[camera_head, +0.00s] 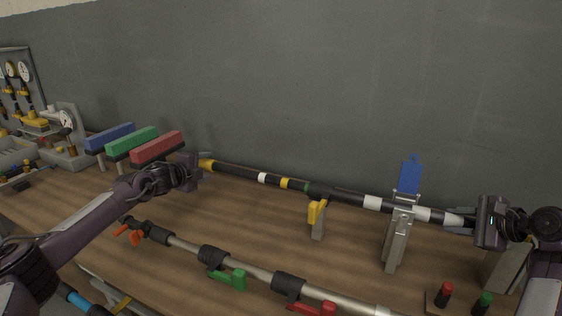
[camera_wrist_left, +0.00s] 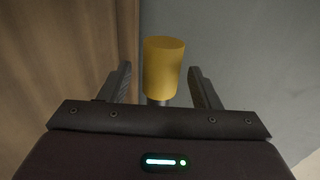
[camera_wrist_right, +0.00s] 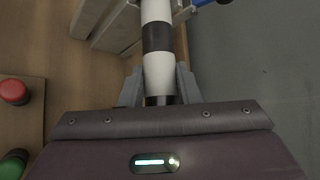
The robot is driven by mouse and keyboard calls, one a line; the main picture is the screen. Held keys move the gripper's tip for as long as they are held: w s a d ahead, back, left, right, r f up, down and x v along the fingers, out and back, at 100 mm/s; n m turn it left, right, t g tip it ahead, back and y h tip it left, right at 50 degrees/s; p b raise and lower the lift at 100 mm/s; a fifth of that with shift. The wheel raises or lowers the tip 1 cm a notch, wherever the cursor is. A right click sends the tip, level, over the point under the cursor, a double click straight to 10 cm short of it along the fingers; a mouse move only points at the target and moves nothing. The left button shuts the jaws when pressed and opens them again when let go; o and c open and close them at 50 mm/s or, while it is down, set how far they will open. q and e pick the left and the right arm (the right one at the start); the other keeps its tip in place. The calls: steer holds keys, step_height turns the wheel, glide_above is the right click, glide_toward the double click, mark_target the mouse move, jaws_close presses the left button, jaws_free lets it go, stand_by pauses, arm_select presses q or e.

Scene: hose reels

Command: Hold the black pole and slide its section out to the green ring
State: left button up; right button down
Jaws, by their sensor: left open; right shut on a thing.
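The black pole (camera_head: 336,196) with white bands lies across the back of the table. Its thinner section (camera_head: 236,172) reaches left to a yellow tip (camera_head: 207,164) and carries a white band, a yellow band (camera_head: 284,183) and the green ring (camera_head: 306,187) close to the collar. A yellow lever (camera_head: 316,212) hangs below the collar. My left gripper (camera_head: 195,166) is open at the tip; in the left wrist view the yellow tip (camera_wrist_left: 163,68) stands between its fingers. My right gripper (camera_head: 468,222) is shut on the pole's white-banded right end (camera_wrist_right: 158,72).
A metal stand (camera_head: 397,240) with a raised blue handle (camera_head: 410,174) supports the pole. A second pole (camera_head: 255,270) with green and red levers lies in front. Blue, green and red blocks (camera_head: 133,140) stand by my left gripper. Red and green buttons (camera_head: 444,293) are at front right.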

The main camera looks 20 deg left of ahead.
arm_select(q)
steer(key=shift+x, duration=1.95)
steer(key=shift+d, duration=0.1)
jaws_close()
